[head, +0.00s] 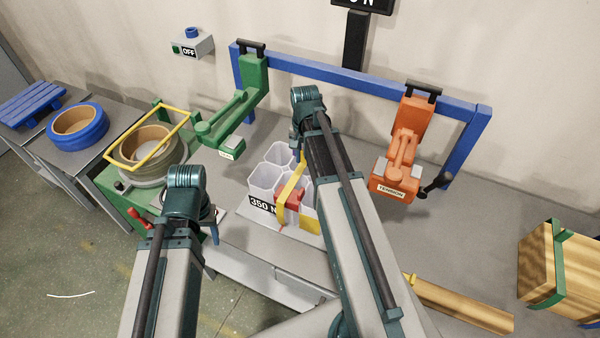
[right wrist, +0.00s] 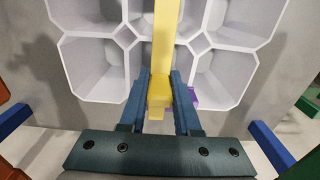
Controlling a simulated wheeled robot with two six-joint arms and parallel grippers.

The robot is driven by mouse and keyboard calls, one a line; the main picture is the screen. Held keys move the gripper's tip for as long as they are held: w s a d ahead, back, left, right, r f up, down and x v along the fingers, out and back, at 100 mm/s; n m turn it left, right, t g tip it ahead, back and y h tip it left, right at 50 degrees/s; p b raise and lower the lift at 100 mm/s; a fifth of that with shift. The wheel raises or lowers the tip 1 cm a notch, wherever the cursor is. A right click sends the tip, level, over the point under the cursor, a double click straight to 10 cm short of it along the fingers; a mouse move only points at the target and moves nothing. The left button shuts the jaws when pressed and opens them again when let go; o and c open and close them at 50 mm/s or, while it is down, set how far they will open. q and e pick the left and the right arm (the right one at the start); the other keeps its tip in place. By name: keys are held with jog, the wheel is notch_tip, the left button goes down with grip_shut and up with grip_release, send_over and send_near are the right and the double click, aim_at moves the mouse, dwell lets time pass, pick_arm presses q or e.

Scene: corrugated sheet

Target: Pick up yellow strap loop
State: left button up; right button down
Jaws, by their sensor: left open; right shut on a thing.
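A yellow strap (head: 291,182) runs over the white honeycomb holder (head: 262,184) in the head view. It passes by a red piece (head: 290,199) at the holder's front. In the right wrist view, the yellow strap (right wrist: 164,35) runs down between my fingers. My right gripper (right wrist: 160,88) is shut on it in front of the white cells. In the head view, my right gripper (head: 297,145) is partly hidden by its own arm. My left gripper (head: 211,225) is open, left of the holder, with its fingers partly hidden.
A yellow rectangular frame (head: 178,122) lies over a brown coil (head: 145,146) at left. A green tool (head: 237,110) and an orange tool (head: 402,150) hang from the blue rail (head: 350,79). A strapped wooden crate (head: 555,265) stands at right.

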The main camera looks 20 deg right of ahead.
jog(key=shift+r, duration=0.1)
dwell(0.3)
notch_tip(320, 180, up, 18)
jog(key=p, duration=1.8)
